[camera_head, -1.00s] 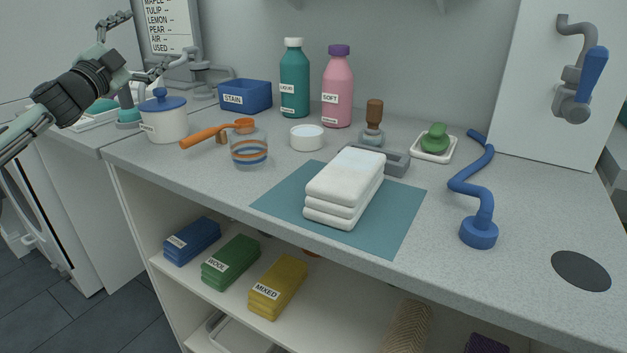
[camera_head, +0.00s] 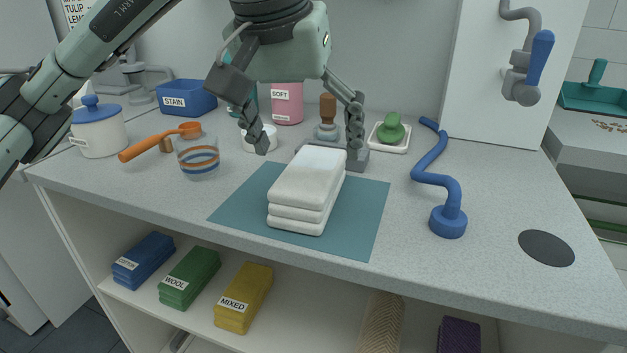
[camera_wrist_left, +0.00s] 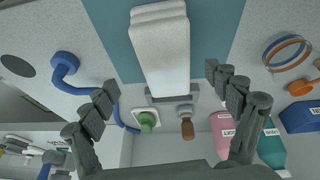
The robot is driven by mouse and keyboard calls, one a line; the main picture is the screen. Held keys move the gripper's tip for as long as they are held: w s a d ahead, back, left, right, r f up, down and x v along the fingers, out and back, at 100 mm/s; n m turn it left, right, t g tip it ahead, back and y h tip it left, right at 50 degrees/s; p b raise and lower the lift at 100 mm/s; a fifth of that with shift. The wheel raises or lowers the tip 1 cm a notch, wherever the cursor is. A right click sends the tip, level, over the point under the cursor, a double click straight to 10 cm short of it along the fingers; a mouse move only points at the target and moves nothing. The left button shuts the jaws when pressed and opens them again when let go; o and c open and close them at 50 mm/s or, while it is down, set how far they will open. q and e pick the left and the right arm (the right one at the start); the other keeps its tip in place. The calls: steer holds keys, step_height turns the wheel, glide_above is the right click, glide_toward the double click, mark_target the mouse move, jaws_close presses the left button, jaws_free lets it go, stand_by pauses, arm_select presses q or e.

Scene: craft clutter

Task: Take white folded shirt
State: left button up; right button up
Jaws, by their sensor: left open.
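The white folded shirt (camera_head: 308,188) lies as a thick folded stack on a teal mat (camera_head: 232,208) on the counter. My left gripper (camera_head: 308,152) is open and empty, above the counter toward the back edge of the shirt, fingers spread to either side. In the left wrist view the shirt (camera_wrist_left: 160,50) lies between and beyond the open fingers of my left gripper (camera_wrist_left: 160,95), apart from them. My right gripper is not in view.
A grey block-like holder (camera_head: 357,158) sits right behind the shirt. A blue bent rod on a round base (camera_head: 447,222) stands to the right. A striped glass (camera_head: 198,158) and orange scoop (camera_head: 150,145) are left.

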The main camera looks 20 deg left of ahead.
mark_target(310, 170)
arm_select(q)
steer(key=shift+w+a+m+y, duration=0.1)
steer(key=shift+a+m+y, duration=0.2)
steer(key=shift+w+f, duration=0.15)
steer(key=shift+f, duration=0.15)
steer(key=x, duration=0.6)
steer(key=shift+w+d+f, duration=0.15)
steer(key=shift+w+f, duration=0.15)
steer(key=c, duration=1.3)
